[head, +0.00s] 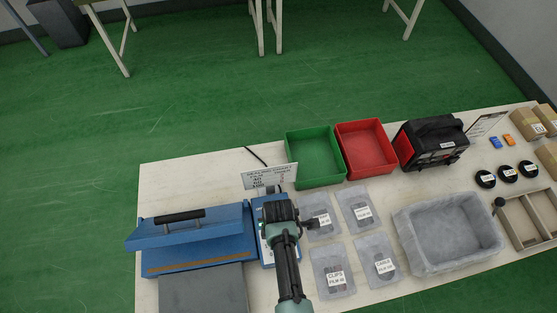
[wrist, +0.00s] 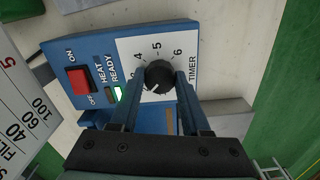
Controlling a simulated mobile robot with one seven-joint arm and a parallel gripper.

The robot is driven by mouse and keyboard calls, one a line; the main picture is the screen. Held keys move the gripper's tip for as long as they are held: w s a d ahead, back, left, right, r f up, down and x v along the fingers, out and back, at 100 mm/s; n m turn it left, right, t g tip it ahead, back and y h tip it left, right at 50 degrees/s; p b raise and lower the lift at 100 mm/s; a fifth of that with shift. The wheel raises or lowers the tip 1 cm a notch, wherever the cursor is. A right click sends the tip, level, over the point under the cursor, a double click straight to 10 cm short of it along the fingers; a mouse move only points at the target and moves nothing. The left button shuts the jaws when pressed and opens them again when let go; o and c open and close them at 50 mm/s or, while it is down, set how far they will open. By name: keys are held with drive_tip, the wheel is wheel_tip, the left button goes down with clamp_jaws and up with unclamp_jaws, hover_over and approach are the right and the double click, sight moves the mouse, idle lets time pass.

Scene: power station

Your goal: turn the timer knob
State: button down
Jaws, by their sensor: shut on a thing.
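The timer knob (wrist: 158,76) is black with a ridged edge and a white pointer mark. It sits on a white dial marked with numbers and the word TIMER, on a blue control panel (wrist: 62,50). In the wrist view my gripper (wrist: 157,82) has one finger on each side of the knob and is shut on it. In the head view my gripper (head: 279,208) is over the blue machine's (head: 195,238) control end and hides the knob. A red ON/OFF switch (wrist: 78,80) and a lit green READY lamp (wrist: 116,94) show beside the dial.
A sign with numbers (head: 269,176) stands just behind the panel. Labelled clear bags (head: 333,271) lie right of my arm. Green (head: 313,180) and red trays (head: 345,173), a black device (head: 432,143) and a grey bin (head: 404,228) stand farther off.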

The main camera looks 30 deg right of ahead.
drive_tip(key=shift+c, duration=1.8)
unclamp_jaws()
drive_tip(key=shift+r, duration=0.1)
wheel_tip(320, 180, up, 13)
drive_tip(key=shift+b, duration=0.3)
